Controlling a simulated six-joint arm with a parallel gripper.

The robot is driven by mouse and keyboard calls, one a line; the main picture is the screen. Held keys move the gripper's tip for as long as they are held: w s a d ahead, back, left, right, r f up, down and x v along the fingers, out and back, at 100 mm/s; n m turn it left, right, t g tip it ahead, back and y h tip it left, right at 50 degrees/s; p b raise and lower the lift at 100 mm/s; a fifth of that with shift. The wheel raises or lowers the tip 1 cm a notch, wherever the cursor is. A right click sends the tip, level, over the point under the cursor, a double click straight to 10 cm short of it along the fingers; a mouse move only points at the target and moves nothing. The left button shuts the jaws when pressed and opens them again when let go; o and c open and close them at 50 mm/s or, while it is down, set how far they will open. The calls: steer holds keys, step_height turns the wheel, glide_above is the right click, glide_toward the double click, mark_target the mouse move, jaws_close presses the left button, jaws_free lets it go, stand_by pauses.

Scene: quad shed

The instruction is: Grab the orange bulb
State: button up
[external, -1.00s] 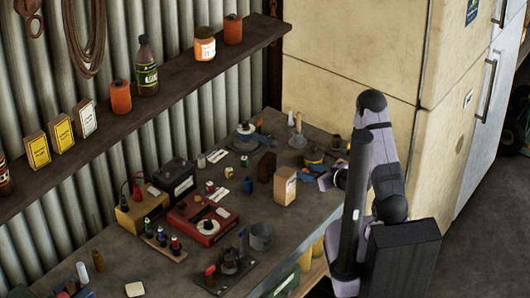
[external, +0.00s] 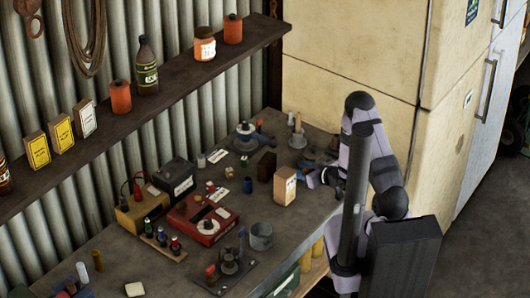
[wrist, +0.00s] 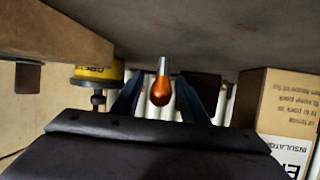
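The orange bulb (wrist: 160,92) shows in the middle of the wrist view, with its silver base against the bench surface, which appears at the top of that view. My gripper (wrist: 161,76) is open, with one dark finger on each side of the bulb. Gaps show between the bulb and both fingers; I cannot tell how far between them it sits. In the external view my gripper (external: 316,178) is low over the bench, right of the cardboard box. I cannot make out the bulb there.
The cardboard insulator box (external: 285,186) stands close beside my gripper; it also shows in the wrist view (wrist: 284,110). A yellow-labelled can (wrist: 98,73) is on the other side. A dark block (external: 266,167) stands farther back. The workbench (external: 300,226) has clear room toward its front edge.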

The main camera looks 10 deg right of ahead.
steer(key=c, duration=0.9)
steer(key=shift+o, duration=0.2)
steer(key=shift+r, duration=0.15)
step_height(320, 180, up, 10)
steer(key=b, duration=0.1)
